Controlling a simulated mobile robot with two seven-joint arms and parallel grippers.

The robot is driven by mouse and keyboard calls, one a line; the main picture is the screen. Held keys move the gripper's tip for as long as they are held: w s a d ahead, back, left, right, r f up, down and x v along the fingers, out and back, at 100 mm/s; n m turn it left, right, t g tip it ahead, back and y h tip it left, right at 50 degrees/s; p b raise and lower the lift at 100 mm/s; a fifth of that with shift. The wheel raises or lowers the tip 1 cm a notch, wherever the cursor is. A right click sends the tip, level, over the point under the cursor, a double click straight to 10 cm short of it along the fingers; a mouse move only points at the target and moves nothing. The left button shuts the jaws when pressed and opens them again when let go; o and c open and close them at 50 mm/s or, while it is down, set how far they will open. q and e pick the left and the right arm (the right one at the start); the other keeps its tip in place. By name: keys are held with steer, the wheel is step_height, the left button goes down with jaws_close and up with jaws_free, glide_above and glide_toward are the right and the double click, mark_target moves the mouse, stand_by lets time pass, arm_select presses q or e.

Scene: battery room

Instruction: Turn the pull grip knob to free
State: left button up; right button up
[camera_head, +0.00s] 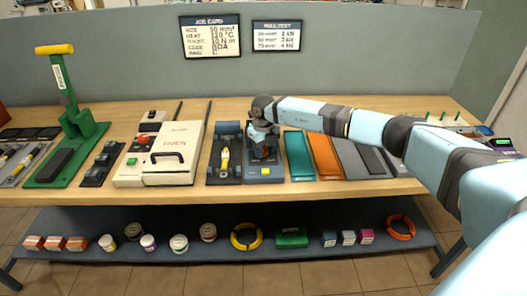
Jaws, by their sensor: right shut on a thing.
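A grey-blue bench device (251,176) with a yellow square on its front stands near the middle of the bench. My right gripper (264,149) points down over the back part of this device. It is shut on a small part there, apparently the pull grip knob. The gripper hides the knob, so I cannot tell which way it is turned. My left gripper is not in view.
A dark fixture (224,172) with a yellow-handled tool stands close to the left of the device. Coloured strips (324,158) lie to the right, under my right arm. A lower shelf holds several tins and coils.

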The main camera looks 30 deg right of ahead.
steer(key=n+b, duration=0.1)
steer(key=n, duration=0.2)
steer(key=shift+f, duration=0.1)
steer(key=n+b, duration=0.1)
steer(key=n, duration=0.1)
steer(key=shift+d+n, duration=0.1)
steer(key=shift+n, duration=0.3)
steer(key=n+b, duration=0.1)
steer(key=n, duration=0.3)
steer(key=shift+w+d, duration=0.1)
steer(key=n+b, duration=0.1)
steer(key=n, duration=0.1)
steer(key=shift+n, duration=0.3)
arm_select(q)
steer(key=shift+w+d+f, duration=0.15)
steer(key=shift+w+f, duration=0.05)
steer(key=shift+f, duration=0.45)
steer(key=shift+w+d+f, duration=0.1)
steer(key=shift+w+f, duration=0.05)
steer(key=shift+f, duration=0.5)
arm_select(e)
steer(key=shift+n, duration=0.9)
arm_select(q)
steer(key=shift+b, duration=0.3)
arm_select(e)
steer(key=shift+w, duration=0.1)
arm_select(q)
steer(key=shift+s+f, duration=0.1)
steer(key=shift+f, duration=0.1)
